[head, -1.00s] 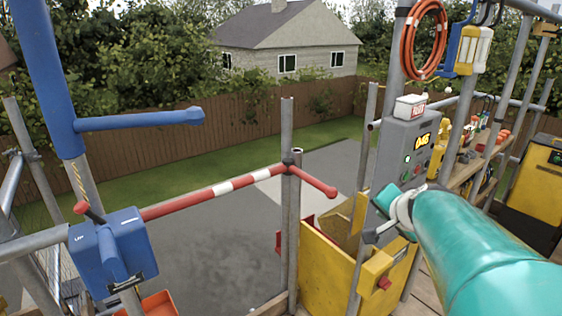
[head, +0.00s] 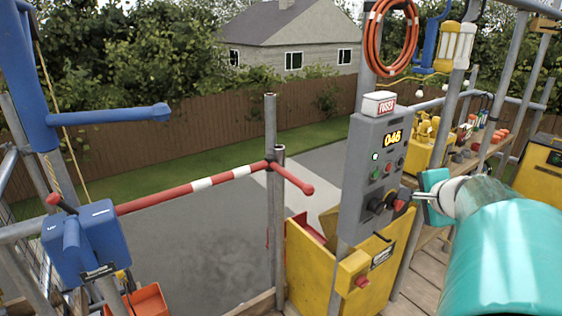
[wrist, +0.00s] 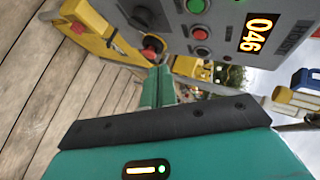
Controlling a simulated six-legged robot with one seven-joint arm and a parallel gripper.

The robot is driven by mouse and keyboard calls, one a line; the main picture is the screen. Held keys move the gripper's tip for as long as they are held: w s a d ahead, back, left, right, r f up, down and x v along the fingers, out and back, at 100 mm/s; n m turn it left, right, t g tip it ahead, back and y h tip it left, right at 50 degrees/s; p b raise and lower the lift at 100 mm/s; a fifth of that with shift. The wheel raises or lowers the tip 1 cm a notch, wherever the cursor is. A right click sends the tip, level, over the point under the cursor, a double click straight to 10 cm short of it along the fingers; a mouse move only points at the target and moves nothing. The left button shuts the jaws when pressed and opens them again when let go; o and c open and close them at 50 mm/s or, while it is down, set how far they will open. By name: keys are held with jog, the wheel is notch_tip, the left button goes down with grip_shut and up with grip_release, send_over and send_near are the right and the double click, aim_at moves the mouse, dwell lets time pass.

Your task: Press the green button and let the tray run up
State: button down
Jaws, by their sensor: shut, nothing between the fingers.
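The grey control panel (head: 360,165) stands right of centre in the head view, with a lit display reading 046. Its green button (head: 375,174) sits below the display, left of a red button; in the wrist view the green button (wrist: 197,5) is at the top edge. My gripper (head: 430,195) is beside the panel's lower right edge, close to a red knob (head: 399,206). In the wrist view its teal fingers (wrist: 163,75) are shut and empty, clear of the green button. An orange tray (head: 150,300) shows at the lower left, partly cut off.
A yellow bin (head: 310,275) stands below the panel. A red-white barrier bar (head: 200,184) crosses to the left, near a blue box (head: 105,230) on the scaffold. A cluttered shelf (head: 470,150) lies behind my arm. Scaffold poles stand close around.

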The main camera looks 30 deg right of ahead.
aim_at(375, 174)
jog(key=w, duration=0.8)
jog(key=shift+w+a, duration=0.25)
jog(key=shift+a, duration=0.05)
dwell(0.4)
jog(key=shift+r, duration=0.1)
dwell(1.8)
jog(key=shift+w, duration=0.35)
